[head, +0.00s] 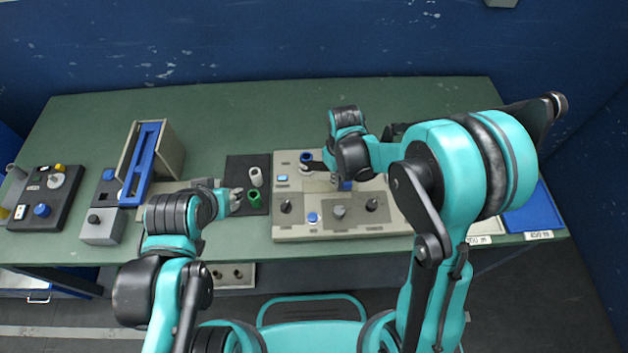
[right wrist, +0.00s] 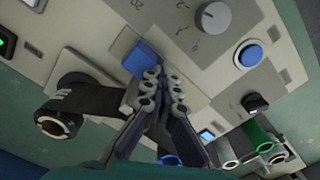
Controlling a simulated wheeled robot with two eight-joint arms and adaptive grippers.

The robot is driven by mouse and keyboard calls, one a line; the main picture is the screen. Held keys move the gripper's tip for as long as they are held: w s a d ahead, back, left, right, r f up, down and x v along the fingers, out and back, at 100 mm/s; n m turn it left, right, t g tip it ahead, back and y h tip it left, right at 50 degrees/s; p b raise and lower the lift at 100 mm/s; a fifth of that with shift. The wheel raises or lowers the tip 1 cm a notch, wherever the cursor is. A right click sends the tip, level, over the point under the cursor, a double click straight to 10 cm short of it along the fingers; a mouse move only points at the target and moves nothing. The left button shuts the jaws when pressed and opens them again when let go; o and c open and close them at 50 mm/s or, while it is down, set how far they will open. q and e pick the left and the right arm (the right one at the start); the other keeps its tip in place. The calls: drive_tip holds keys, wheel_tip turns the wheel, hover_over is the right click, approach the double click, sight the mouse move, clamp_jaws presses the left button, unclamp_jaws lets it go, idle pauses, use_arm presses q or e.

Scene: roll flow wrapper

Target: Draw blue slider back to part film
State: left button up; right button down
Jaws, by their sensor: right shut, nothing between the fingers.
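The blue slider (head: 346,186) is a small blue block on the beige panel (head: 300,232), partly hidden by my right arm in the head view. In the right wrist view the slider (right wrist: 140,60) lies just beyond my right fingertips (right wrist: 163,84). Those fingers are shut with nothing between them; whether they touch the slider I cannot tell. I cannot make out any film.
A blue-railed box (head: 142,160) stands left. The table's back is clear.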

drive_tip(key=shift+d, duration=0.35)
drive_tip(key=shift+a, duration=0.65)
wheel_tip(320, 180, up, 8)
drive_tip(key=p, duration=0.5)
drive_tip(key=shift+p, duration=0.3)
